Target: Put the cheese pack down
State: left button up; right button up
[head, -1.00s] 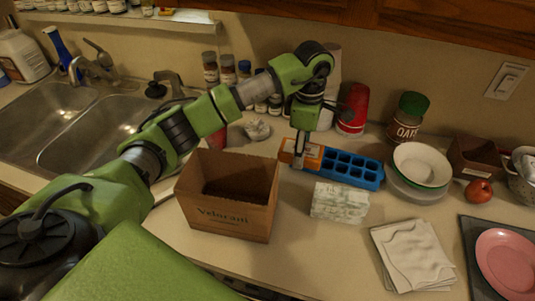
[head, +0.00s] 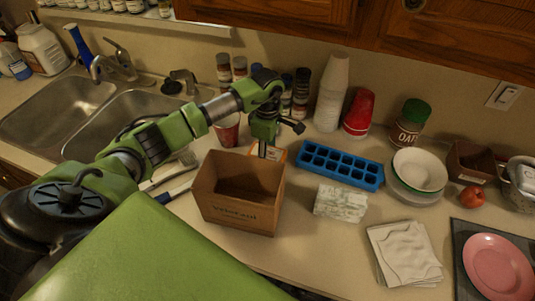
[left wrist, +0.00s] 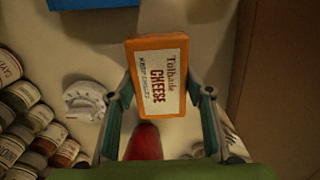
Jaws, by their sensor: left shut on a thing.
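In the head view the left gripper (head: 263,150) points down just behind the far wall of the open cardboard box (head: 238,213). Only a small orange-and-white part of the cheese pack (head: 282,155) shows there; the box and gripper hide the rest. I cannot tell whether the pack touches the counter. My right gripper is not in view.
The blue ice tray (head: 341,165) lies right of the pack, with a pale green-white block (head: 341,204) in front. A white round object (left wrist: 85,100) lies nearby.

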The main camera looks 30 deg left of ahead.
pick_arm(q)
jog(key=shift+f, duration=1.15)
jog(key=o, duration=1.3)
jog(key=shift+r, duration=0.1)
